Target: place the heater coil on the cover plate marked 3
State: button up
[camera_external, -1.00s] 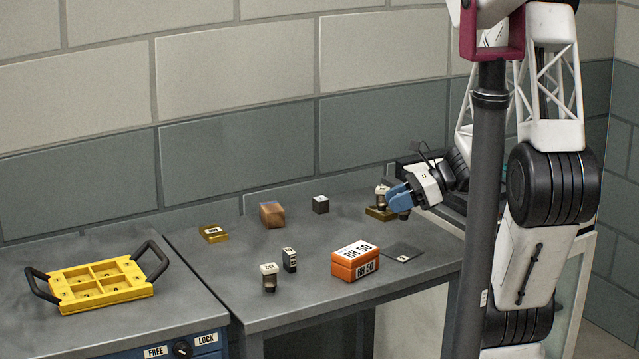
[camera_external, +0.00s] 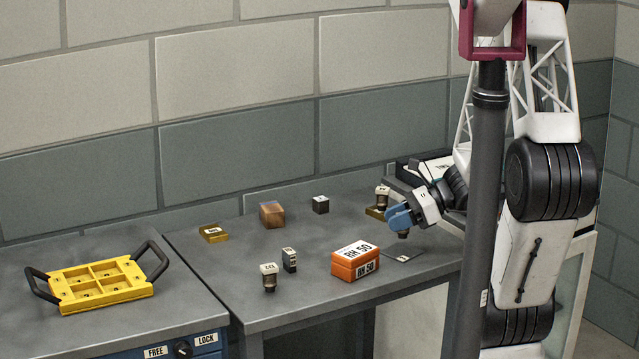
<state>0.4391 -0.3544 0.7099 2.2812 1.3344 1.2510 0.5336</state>
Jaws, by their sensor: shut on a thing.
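My gripper (camera_external: 402,228) has blue fingers and is shut on a small dark cylindrical piece (camera_external: 404,235), which I take to be the heater coil. Only its lower end shows below the fingers; the rest is hidden. It hangs above the bench, just over the far side of a thin dark grey plate (camera_external: 404,254) in the picture, apart from it. That plate lies flat and bears a small pale mark, too small to read; it may be the cover plate marked 3.
A capped cylinder (camera_external: 382,193) stands on a brass plate (camera_external: 373,213) close behind my gripper. An orange box (camera_external: 355,264) is left of the dark plate. Another capped cylinder (camera_external: 269,281), dark blocks, a brown block (camera_external: 272,215), a brass block (camera_external: 213,233) and a yellow tray (camera_external: 103,304) lie farther left.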

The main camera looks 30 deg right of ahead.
aim_at(398, 233)
jog(key=shift+f, duration=1.65)
jog(key=shift+f, duration=0.2)
jog(key=o, duration=1)
jog(key=shift+r, duration=0.2)
jog(key=shift+v, duration=3.75)
